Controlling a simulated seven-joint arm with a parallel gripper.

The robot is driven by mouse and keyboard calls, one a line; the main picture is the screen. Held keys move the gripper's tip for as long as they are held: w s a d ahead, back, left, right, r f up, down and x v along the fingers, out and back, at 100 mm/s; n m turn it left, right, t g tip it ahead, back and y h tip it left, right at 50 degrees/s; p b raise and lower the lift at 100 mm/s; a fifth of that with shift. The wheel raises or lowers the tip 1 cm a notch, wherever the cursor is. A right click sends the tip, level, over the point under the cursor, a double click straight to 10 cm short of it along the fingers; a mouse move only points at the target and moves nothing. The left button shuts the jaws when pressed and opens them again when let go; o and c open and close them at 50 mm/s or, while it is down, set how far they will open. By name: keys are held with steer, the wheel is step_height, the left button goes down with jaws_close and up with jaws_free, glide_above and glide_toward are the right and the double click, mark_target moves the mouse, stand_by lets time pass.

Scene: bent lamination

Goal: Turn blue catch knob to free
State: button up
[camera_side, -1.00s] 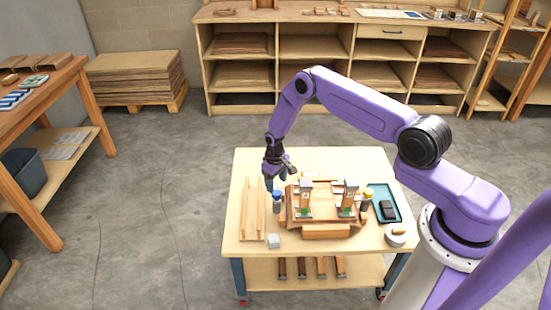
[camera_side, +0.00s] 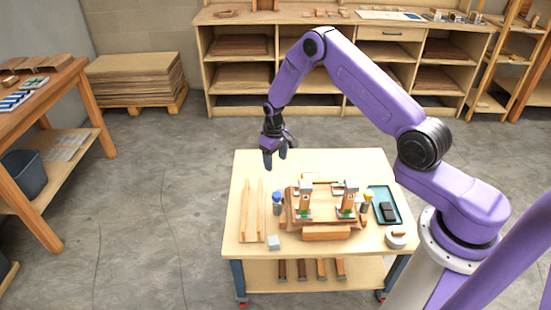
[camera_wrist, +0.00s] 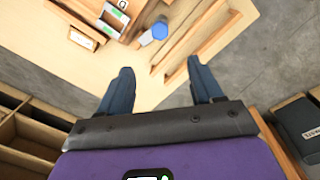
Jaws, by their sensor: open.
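The blue catch knob (camera_side: 277,196) stands at the left side of the wooden bending form (camera_side: 325,218) on the table. In the wrist view the blue knob (camera_wrist: 159,30) shows as a blue cap beyond my fingertips, beside the form. I cannot tell from these views which way the knob is turned. My gripper (camera_side: 275,160) is open and empty, raised above the far left part of the table, apart from the knob. In the wrist view its two dark fingers (camera_wrist: 160,78) are spread with nothing between them.
Two long wooden strips (camera_side: 253,210) lie left of the knob, and a small grey block (camera_side: 274,243) lies in front. Two upright clamps (camera_side: 305,200) stand on the form. A yellow-topped knob (camera_side: 367,196) and a teal tray (camera_side: 398,201) are at right. Air above the table is clear.

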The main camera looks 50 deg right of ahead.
steer(key=m, duration=0.7)
glide_toward(277, 194)
step_height(277, 194, down, 9)
stand_by(0.8)
